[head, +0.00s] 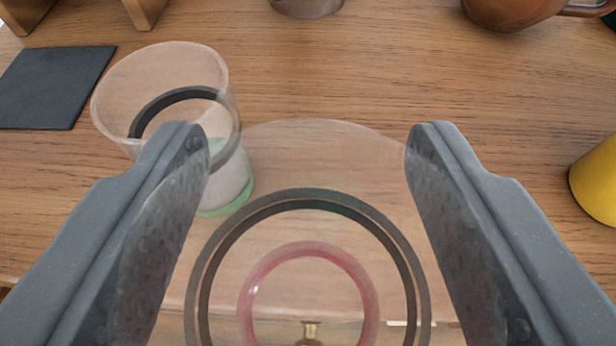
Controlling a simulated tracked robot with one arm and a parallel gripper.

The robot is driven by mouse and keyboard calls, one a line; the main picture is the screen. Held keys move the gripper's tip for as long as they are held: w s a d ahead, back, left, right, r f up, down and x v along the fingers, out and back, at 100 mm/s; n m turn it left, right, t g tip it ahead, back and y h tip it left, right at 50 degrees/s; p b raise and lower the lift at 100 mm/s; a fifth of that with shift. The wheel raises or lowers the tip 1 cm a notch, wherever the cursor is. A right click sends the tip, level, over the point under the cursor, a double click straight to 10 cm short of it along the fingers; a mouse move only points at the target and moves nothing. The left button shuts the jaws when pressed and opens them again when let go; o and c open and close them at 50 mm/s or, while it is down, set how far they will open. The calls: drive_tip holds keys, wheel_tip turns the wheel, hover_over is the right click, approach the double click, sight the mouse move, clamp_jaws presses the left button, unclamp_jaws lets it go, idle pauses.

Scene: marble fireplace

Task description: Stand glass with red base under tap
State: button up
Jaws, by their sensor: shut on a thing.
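My gripper (308,140) is shut on a clear glass with a red base (308,165). The glass sits between the two grey fingers, and I look down into it. It has a dark band around its wall, and its red base shows as a ring at the bottom of the view. The lower part of the glass is cut off by the picture edge. Whether the glass touches anything below it, I cannot tell. I cannot make out a tap in this view.
Another clear glass with a dark band and a green base (225,200) stands on the wooden table (370,80), close beside my left finger. A dark square mat (55,88) lies at the left. A yellow object (597,180) is at the right, and a brown rounded vessel (510,12) at the top right.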

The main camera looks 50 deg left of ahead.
drive_tip(key=s, duration=0.2)
drive_tip(key=shift+s+d, duration=0.2)
drive_tip(key=shift+s, duration=0.2)
drive_tip(key=w+d+f+m+t+h, duration=0.1)
drive_tip(key=w+d, duration=0.5)
drive_tip(key=d, duration=0.6)
drive_tip(key=w+d+f+m+t+h+b, duration=0.1)
drive_tip(key=w+d+f+m+h, duration=0.3)
drive_tip(key=d, duration=0.8)
drive_tip(key=w+d+f+m+t+h, duration=0.2)
drive_tip(key=w+d+m+h, duration=0.3)
drive_tip(key=w+d, duration=0.3)
drive_tip(key=d+t, duration=0.1)
drive_tip(key=d, duration=0.3)
drive_tip(key=shift+d+f+m+h, duration=0.2)
drive_tip(key=shift+d+m+h, duration=0.1)
drive_tip(key=shift+d+h, duration=0.1)
